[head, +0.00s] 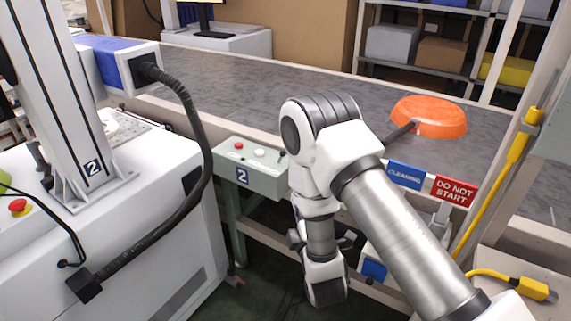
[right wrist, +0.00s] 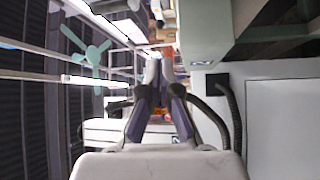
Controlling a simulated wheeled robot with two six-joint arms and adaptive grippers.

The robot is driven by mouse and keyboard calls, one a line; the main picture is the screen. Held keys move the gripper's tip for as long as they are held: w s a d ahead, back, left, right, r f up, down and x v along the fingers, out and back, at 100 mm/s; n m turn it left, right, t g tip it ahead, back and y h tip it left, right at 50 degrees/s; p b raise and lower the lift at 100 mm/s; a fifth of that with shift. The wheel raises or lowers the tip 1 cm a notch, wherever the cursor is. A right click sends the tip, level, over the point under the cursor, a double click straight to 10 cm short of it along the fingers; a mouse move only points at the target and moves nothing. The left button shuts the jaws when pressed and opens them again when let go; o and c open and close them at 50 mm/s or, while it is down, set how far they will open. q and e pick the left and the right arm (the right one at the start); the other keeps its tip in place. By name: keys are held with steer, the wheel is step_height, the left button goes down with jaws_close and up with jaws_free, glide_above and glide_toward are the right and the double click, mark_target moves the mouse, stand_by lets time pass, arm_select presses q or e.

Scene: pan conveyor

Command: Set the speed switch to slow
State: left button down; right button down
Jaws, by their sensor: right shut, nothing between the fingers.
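A pale green control box (head: 250,178) marked 2 stands in front of the conveyor in the head view. Its top carries a red button (head: 238,146), a white button (head: 259,153) and a small dark part at the right end, beside my arm. I cannot make out the speed switch or its setting. The box also shows at the top of the right wrist view (right wrist: 203,32). My right gripper (right wrist: 157,62) is shut and empty, with the box beside it in that view. In the head view I cannot make out its fingertips. My left gripper is not in view.
An orange pan (head: 428,117) lies upside down on the conveyor belt (head: 250,85). A blue CLEANING sign (head: 405,174) and a red DO NOT START sign (head: 455,190) stand right of my arm. A white machine (head: 150,240) with a black hose fills the left.

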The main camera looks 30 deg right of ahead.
mark_target(281, 158)
steer(key=p+x, duration=0.5)
steer(key=x, duration=0.9)
steer(key=shift+p, duration=0.4)
steer(key=shift+r, duration=0.15)
steer(key=shift+r+p, duration=0.15)
steer(key=shift+p, duration=0.35)
